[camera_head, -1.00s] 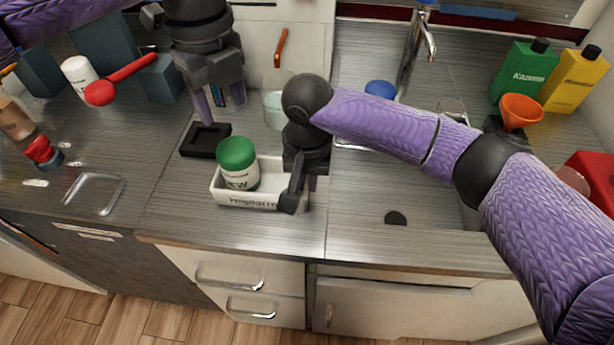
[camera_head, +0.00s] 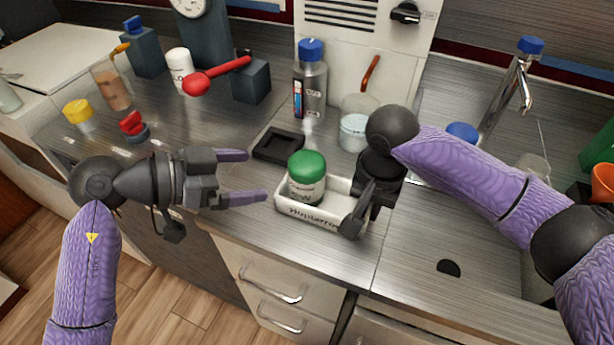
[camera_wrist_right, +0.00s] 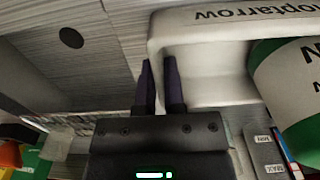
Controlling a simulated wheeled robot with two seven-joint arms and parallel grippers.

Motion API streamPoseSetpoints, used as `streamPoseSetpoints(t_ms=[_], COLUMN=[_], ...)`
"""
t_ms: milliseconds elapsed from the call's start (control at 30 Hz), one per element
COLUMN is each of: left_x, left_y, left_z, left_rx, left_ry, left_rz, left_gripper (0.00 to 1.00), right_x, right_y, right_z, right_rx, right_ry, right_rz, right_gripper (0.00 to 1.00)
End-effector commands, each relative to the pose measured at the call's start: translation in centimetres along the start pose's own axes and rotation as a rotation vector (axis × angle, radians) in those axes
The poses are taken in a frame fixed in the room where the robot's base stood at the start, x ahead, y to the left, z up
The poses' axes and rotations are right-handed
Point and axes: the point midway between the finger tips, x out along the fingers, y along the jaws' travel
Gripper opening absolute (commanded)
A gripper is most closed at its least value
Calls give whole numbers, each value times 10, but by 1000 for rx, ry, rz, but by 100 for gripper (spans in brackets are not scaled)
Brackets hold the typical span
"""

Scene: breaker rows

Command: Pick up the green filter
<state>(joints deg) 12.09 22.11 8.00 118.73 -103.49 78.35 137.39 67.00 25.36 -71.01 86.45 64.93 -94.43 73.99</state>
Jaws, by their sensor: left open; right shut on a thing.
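A white jar with a green lid (camera_head: 307,176) stands upright in a small white tray (camera_head: 303,213); nothing else in view is clearly a green filter. The jar also shows at the right edge of the right wrist view (camera_wrist_right: 290,90). My left gripper (camera_head: 256,175) is open and empty, left of the jar, its fingers pointing right towards it without touching. My right gripper (camera_wrist_right: 160,75) is shut on the end wall of the tray (camera_wrist_right: 215,25).
A black square dish (camera_head: 278,145) lies behind the tray. A grey bottle with a blue cap (camera_head: 310,85) and a glass beaker (camera_head: 354,128) stand further back. A red spoon (camera_head: 215,76) is at the back left. The sink and tap (camera_head: 508,90) are to the right.

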Motion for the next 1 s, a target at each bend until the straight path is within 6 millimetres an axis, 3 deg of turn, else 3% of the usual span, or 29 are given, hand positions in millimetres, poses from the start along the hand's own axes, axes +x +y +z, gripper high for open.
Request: streamPoseSetpoints(t_ms=[67,233,600,867,900,1000], left_x=[4,43,107,116,115,115], left_y=[-3,-4,-7,-7,-7,-7], left_z=[5,6,3,4,4,4], left_rx=[-30,-34,-33,-31,-31,-31], left_ry=[-5,-5,-6,-9,-9,-9], left_rz=[-25,-27,-25,-26,-26,-26], left_gripper=[100,100,100,100,98,77], right_x=[0,0,0,0,0,0], right_y=[0,0,0,0,0,0], right_z=[0,0,0,0,0,0], right_rx=[-1,-1,0,0,0,0], right_ry=[0,0,0,0,0,0], right_rz=[-1,-1,-1,-1,-1,-1], right_gripper=[0,0,0,0,0,0])
